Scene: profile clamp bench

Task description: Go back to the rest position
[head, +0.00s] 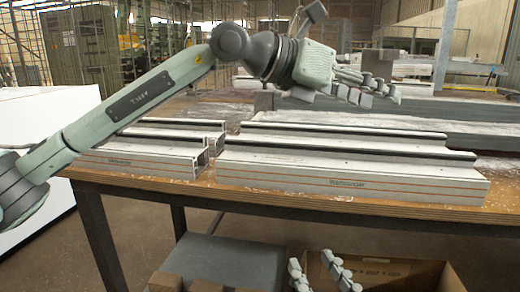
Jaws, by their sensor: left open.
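My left arm reaches in from the left, and my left gripper (379,94) hangs in the air above the far part of the bench. Its fingers are spread with nothing between them. My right gripper (322,266) shows only as two fingertips at the bottom edge, in front of a cardboard box. The tips are apart with nothing visible between them. The rest of my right arm is out of view. A long grey-white profile (350,180) with orange lines lies on the wooden bench (300,202). A shorter profile piece (140,158) lies to its left, partly behind my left arm.
The cardboard box (390,272) stands low in front of the bench. A grey surface (225,256) with brown blocks (206,285) is left of it. Dark long beams (400,112) lie behind the profiles. A white cabinet (40,115) stands at the left.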

